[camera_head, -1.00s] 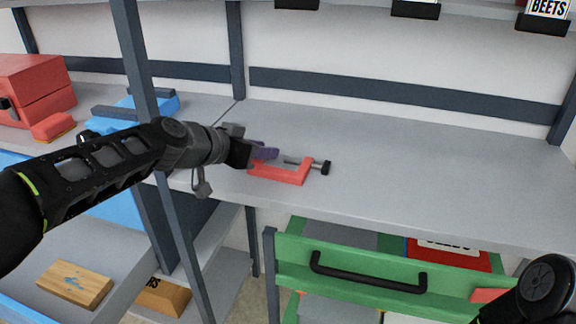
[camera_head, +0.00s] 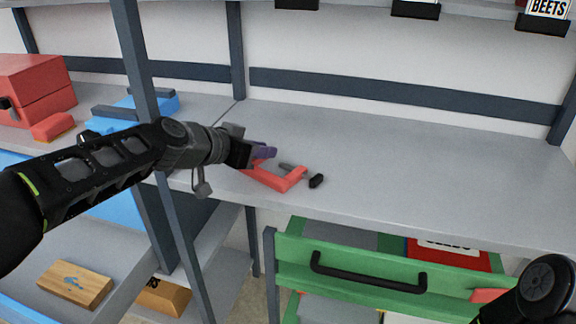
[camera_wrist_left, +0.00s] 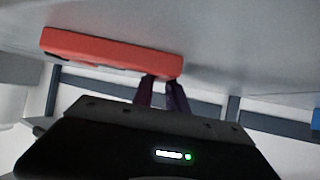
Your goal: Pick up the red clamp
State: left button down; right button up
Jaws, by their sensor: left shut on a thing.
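The red clamp (camera_head: 276,178) is at the grey shelf, its frame tilted, with its dark screw and black handle end (camera_head: 316,181) pointing to the right. My left gripper (camera_head: 264,153) is shut on the clamp at its left end. In the left wrist view the clamp's red bar (camera_wrist_left: 110,52) lies across the tips of my purple fingers (camera_wrist_left: 163,90). Whether the clamp still touches the shelf I cannot tell. Of my right arm, only a black part shows at the lower right; its gripper is not in view.
The grey shelf (camera_head: 420,170) is bare to the right of the clamp. A shelf post (camera_head: 150,80) stands behind my left arm. Below is a green drawer (camera_head: 350,262) with a black handle. A red toolbox (camera_head: 35,90) sits at the far left.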

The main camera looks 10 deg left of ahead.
dwell(0.4)
pick_arm(q)
notch_tip(320, 180, up, 9)
jog(key=p, duration=0.3)
jog(key=shift+r+p, duration=0.3)
jog(key=shift+r, duration=0.25)
